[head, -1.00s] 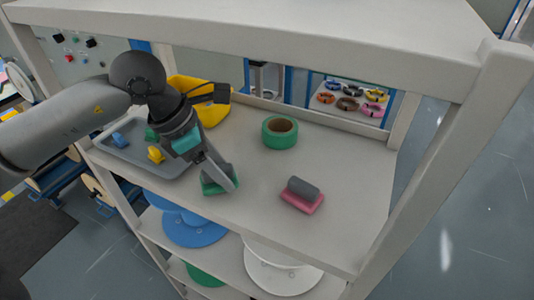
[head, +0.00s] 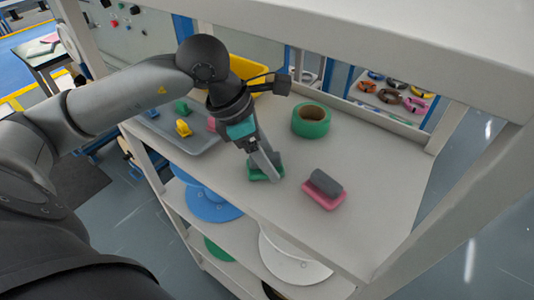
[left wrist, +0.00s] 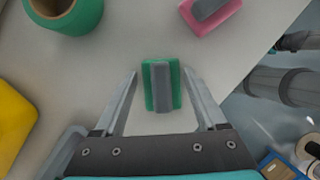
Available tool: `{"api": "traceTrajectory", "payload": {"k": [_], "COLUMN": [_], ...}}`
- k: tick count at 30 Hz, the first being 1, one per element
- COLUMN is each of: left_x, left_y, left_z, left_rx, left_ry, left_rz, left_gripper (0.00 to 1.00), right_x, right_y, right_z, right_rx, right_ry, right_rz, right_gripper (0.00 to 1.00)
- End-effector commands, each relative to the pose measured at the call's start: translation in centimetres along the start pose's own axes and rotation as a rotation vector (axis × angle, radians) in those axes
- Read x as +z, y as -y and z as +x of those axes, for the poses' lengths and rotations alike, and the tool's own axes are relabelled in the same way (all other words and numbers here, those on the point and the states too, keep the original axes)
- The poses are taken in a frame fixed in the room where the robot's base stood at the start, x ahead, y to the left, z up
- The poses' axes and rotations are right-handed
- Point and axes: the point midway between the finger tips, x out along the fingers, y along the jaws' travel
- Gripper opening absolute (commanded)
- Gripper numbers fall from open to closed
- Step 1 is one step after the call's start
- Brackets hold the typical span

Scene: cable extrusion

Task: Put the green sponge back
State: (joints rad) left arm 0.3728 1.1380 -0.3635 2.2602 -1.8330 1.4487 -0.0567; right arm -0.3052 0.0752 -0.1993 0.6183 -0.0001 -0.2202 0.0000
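The green sponge (head: 258,175) has a grey grip on top and lies on the upper board of the shelf. It also shows in the left wrist view (left wrist: 149,87). My left gripper (head: 268,170) reaches down over it. In the left wrist view my left gripper (left wrist: 161,73) is open, with one finger on each side of the sponge and a visible gap on both sides. The fingers partly hide the sponge in the head view. My right gripper is not in view.
A pink sponge with a grey grip (head: 324,190) lies to the right. A green tape roll (head: 310,120) stands behind. A grey tray (head: 190,143) with small coloured pieces and a yellow bin (head: 246,68) are left.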

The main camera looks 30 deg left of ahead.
Motion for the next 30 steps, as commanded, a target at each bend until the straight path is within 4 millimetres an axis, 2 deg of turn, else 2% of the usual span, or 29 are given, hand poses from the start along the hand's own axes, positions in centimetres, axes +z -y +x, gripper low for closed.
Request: {"api": "traceTrajectory", "payload": {"k": [1,4,17,22,30], "left_x": [0.0,0.0,0.1,0.0,-2.5], "left_y": [0.0,0.0,0.0,-0.2,-0.1], "left_z": [0.0,0.0,-0.2,-1.5,-2.2], "left_rx": [0.0,0.0,0.0,0.008,0.002], "left_ry": [-0.001,-0.001,0.0,-0.001,-0.007], "left_rz": [-0.001,0.0,0.0,0.001,0.0], "left_gripper": [0.8,0.91,0.91,0.91,0.91], "right_x": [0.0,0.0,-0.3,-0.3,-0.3], "right_y": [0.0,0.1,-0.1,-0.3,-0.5], "right_z": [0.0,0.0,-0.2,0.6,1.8], "right_rx": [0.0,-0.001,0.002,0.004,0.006], "right_ry": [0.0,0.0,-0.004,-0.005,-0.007], "right_rz": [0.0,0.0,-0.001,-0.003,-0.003], "right_gripper": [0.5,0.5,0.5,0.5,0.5]}}
